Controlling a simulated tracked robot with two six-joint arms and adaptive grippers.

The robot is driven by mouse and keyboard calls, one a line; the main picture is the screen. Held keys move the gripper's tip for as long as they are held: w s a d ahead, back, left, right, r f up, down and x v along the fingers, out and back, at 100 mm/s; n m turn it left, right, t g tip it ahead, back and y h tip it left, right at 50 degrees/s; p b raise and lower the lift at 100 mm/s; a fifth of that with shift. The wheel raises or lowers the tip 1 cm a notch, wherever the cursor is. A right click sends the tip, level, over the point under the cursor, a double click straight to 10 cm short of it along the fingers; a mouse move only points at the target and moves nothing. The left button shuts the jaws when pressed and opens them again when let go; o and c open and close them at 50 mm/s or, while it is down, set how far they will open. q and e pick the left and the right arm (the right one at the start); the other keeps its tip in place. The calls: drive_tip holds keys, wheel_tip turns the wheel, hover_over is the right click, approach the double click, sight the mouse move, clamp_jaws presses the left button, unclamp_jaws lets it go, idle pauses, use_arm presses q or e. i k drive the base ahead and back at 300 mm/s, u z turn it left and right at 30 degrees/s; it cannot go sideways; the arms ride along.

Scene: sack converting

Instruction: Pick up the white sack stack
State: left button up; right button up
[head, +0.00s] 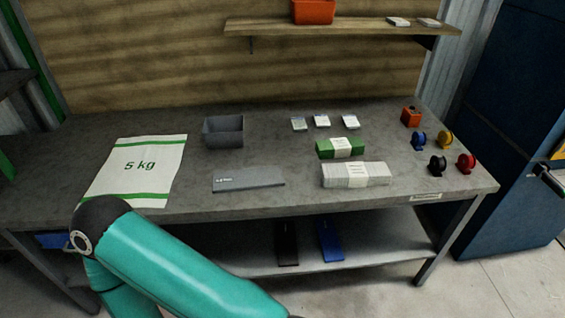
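The white sack stack (335,177) lies flat near the front right of the grey workbench (240,202). It looks like several whitish layers with a pale paper band around its middle. A green stack (326,149) with a similar white band lies just behind it. A large flat white sack (155,155) with green stripes and "5 kg" print lies at the bench's left. A teal link of my arm crosses the lower left, in front of the bench. Neither of my grippers shows in the head view, and nothing visible touches the white stack.
A grey flat block (248,180) lies left of the white stack, with a grey open bin (223,132) behind. Several small coloured spools, including a red one (466,162), stand at the right. Three small packs, one central (321,121), lie at the back. A wall shelf (345,27) hangs above.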

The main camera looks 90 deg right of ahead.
sight(347, 174)
drive_tip(key=z, duration=0.05)
drive_tip(key=k, duration=1.85)
drive_tip(key=u, duration=0.95)
drive_tip(key=i, duration=0.1)
drive_tip(key=z, duration=2.6)
drive_tip(key=i, duration=0.8)
